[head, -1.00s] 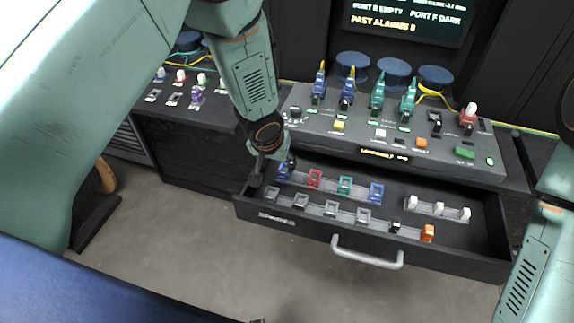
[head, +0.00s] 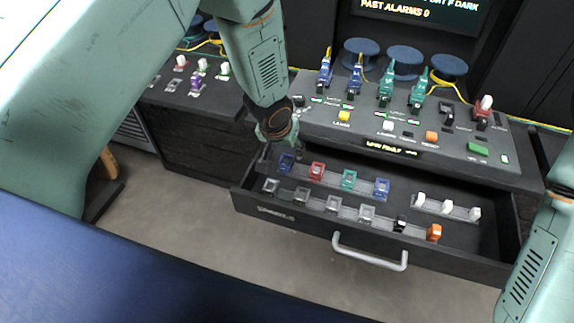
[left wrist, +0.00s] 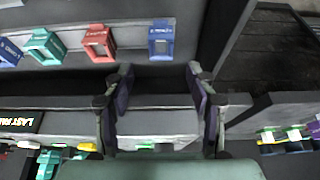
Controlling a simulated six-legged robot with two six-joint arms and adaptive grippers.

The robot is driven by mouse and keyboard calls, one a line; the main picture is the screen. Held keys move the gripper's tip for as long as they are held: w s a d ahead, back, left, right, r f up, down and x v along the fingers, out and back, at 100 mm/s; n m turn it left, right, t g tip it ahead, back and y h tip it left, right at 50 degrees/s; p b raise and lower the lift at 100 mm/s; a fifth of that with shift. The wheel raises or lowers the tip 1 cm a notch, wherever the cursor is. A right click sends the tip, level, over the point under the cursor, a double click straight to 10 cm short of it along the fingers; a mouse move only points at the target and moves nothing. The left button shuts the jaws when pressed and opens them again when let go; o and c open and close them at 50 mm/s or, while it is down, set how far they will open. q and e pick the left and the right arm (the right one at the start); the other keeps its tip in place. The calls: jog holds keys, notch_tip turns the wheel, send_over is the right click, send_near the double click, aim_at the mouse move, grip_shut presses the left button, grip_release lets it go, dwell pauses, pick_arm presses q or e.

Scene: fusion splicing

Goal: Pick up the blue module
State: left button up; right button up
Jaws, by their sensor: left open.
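A blue module (head: 286,163) stands at the left end of the rear row in the open drawer. In the left wrist view this blue module (left wrist: 161,40) is just beyond my fingertips, roughly lined up with the gap between them. A second blue module (head: 382,188) stands at the right end of the same row. It shows partly at the left edge of the wrist view (left wrist: 9,52). My left gripper (head: 281,154) is open and empty, close behind the first blue module. Its fingers (left wrist: 160,73) are apart with nothing between them. My right gripper is out of view.
A red module (head: 317,171) and a green module (head: 349,180) stand between the blue ones. The console (head: 330,125) rises behind the drawer; the drawer handle (head: 370,257) faces front.

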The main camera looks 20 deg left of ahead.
aim_at(286, 162)
pick_arm(q)
notch_tip(286, 162, down, 3)
jog(key=shift+w+a+r+b, duration=0.1)
jog(key=shift+w+a+b, duration=0.05)
jog(key=shift+b, duration=0.95)
jog(key=shift+f+b, duration=0.35)
jog(key=shift+f, duration=0.05)
jog(key=shift+w+f+b, duration=0.2)
jog(key=shift+f+b, duration=0.25)
jog(key=shift+f, duration=0.25)
jog(key=shift+w+f, duration=0.1)
jog(key=shift+w, duration=0.05)
jog(key=shift+w, duration=0.1)
jog(key=shift+s, duration=0.2)
jog(key=c, duration=1.1)
